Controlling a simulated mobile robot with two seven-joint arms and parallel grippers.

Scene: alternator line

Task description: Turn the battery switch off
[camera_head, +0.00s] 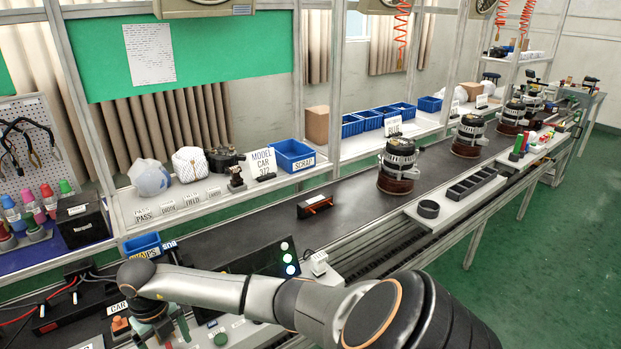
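My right arm comes in from the lower right and reaches left across the bench front. Its gripper (163,329) points down over the control area at the lower left; its fingertips are partly hidden, and I cannot tell whether it is open or shut. An orange-red switch knob (120,324) on a small base sits just left of the gripper, apart from it as far as I can see. It may be the battery switch; its lettering and position are too small to read. My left gripper is not in view.
A black box with red and black wires (58,312) lies left of the gripper. A dark screen (262,262) stands behind my forearm. A green button (220,339) is right of the gripper. Alternators (398,160) stand along the dark conveyor. A blue bin (142,245) sits behind the wrist.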

